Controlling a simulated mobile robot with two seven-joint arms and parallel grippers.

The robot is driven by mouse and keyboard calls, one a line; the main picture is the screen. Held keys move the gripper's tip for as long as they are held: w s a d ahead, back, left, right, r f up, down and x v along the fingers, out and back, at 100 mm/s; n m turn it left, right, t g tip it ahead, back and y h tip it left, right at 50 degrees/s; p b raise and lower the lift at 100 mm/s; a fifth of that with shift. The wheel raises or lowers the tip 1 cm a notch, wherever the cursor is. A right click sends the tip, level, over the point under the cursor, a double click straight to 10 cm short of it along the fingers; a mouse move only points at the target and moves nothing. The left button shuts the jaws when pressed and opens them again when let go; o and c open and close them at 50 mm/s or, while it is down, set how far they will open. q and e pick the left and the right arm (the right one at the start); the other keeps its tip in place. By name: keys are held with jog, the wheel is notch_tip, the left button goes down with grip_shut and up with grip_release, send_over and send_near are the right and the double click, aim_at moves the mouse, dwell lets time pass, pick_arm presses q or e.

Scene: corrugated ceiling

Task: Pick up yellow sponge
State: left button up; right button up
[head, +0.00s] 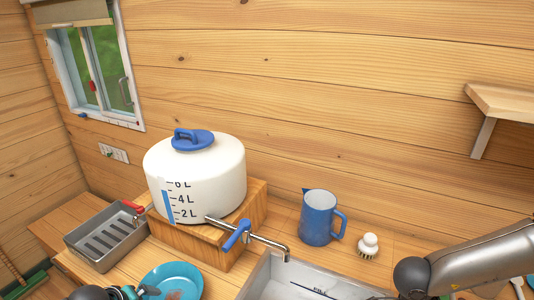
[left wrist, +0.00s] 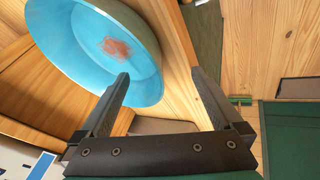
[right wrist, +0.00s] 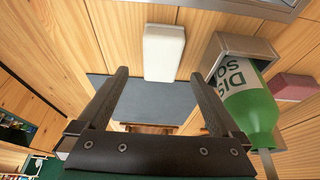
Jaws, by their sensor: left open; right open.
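I see nothing clearly yellow and sponge-like in any view. In the right wrist view a pale, whitish block (right wrist: 164,52) lies ahead of my right gripper (right wrist: 158,73), whose fingers are apart and empty; I cannot tell what the block is. A dull red block (right wrist: 293,87) lies at the right of that view, partly hidden by a green soap bottle (right wrist: 250,108). My left gripper (left wrist: 160,73) is open and empty, close to a blue plate (left wrist: 98,45) with a reddish-brown stain. The plate also shows in the head view (head: 168,279).
In the head view a white water tank (head: 195,170) with a blue tap stands on a wooden box, beside a metal tray (head: 105,237). A blue jug (head: 318,218) and white brush (head: 368,243) stand behind the sink (head: 290,280).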

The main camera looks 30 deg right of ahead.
jog(key=shift+x, duration=2.85)
jog(key=shift+w+f, duration=0.1)
jog(key=shift+f, duration=0.15)
jog(key=shift+c, duration=0.2)
jog(key=c, duration=1.4)
jog(key=shift+d+r, duration=0.1)
jog(key=shift+r, duration=0.4)
jog(key=shift+c, duration=0.2)
jog(key=w+a, duration=1)
jog(key=w, duration=0.4)
jog(key=shift+w+a, duration=0.3)
jog(key=shift+a, duration=0.05)
